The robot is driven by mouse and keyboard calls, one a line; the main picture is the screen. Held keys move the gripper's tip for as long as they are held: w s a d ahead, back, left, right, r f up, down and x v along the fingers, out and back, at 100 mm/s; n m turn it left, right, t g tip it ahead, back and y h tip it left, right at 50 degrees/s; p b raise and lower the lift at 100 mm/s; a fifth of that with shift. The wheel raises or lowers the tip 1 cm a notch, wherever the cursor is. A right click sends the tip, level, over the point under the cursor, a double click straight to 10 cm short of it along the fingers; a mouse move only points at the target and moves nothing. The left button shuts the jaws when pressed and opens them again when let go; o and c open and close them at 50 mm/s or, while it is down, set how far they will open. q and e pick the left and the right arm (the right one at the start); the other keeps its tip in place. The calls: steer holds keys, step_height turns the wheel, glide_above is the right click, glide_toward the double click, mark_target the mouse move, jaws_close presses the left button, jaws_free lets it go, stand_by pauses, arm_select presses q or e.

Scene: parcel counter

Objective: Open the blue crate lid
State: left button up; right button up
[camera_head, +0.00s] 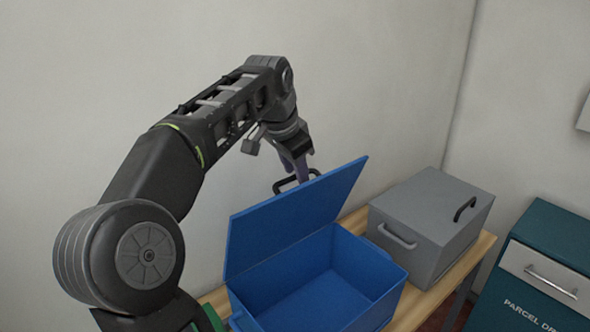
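The blue crate (368,272) stands on a wooden table, and its inside shows empty. Its blue lid (292,222) is raised and tilted up, hinged on the crate's left side. A dark handle (284,184) sticks out past the lid's upper edge on the far side. My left gripper (301,174) is at this handle, behind the lid's top edge. Its fingertips are partly hidden by the lid, so I cannot tell whether they are closed on the handle. My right gripper is not in view.
A teal parcel cabinet (545,265) with a light drawer front is at the far right. A pale wall rises behind the table (436,292).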

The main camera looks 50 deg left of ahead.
arm_select(q)
steer(key=v, duration=0.5)
steer(key=shift+r, duration=0.25)
steer(key=shift+p+v, duration=0.8)
steer(key=shift+v, duration=0.05)
steer(key=shift+s+d+r+p, duration=0.15)
steer(key=shift+s+r+p, duration=0.1)
steer(key=shift+r+p, duration=0.05)
steer(key=shift+f, duration=0.1)
